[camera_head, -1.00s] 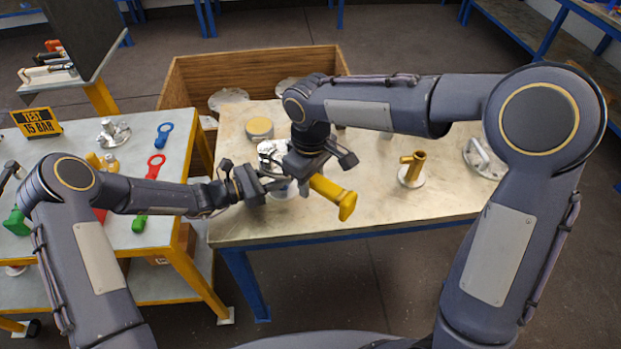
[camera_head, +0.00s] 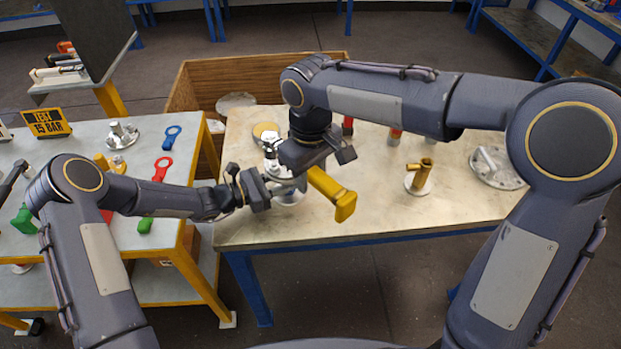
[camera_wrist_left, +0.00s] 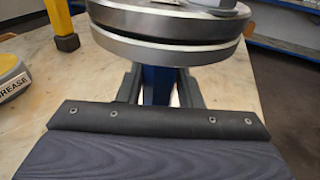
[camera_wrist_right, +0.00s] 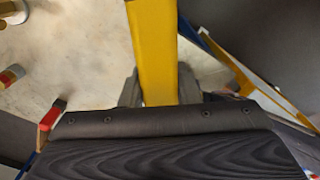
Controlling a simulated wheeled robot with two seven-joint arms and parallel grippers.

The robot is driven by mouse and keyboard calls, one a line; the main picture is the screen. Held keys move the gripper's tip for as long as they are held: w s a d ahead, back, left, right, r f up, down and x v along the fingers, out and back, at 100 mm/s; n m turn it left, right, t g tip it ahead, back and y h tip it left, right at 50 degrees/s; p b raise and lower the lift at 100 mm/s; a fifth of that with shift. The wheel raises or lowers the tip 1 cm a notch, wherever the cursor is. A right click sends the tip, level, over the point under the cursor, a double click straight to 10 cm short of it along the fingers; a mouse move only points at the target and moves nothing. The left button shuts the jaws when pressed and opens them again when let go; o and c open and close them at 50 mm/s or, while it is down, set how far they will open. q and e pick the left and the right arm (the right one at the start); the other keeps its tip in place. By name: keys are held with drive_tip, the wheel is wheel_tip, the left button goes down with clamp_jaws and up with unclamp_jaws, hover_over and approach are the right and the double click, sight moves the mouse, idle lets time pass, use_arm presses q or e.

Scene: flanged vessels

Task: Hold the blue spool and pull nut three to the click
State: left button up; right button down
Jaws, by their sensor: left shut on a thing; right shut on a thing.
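My left gripper (camera_head: 272,183) is shut around the blue neck of the spool (camera_wrist_left: 158,85), just below a pair of stacked steel flange discs (camera_wrist_left: 170,38). A narrow dark gap shows between the discs. My right gripper (camera_head: 322,160) is shut on the yellow bar-like handle of a wrench (camera_head: 331,192); the bar also fills the upper middle of the right wrist view (camera_wrist_right: 154,50). The handle slants down toward the bench's front. The wrench head and the nuts are hidden behind my right wrist and gripper, so I cannot tell which nut it is on.
A grease tin (camera_wrist_left: 12,75) stands beside the vessel. A brass-coloured fitting (camera_head: 420,175) and a grey flanged part (camera_head: 497,167) stand on the right of the bench (camera_head: 380,210). A side table (camera_head: 120,242) holds coloured tools at left. The bench front is clear.

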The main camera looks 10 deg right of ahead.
use_arm(q)
drive_tip(key=o, duration=1)
drive_tip(key=v, duration=1.2)
drive_tip(key=shift+s+f, duration=0.1)
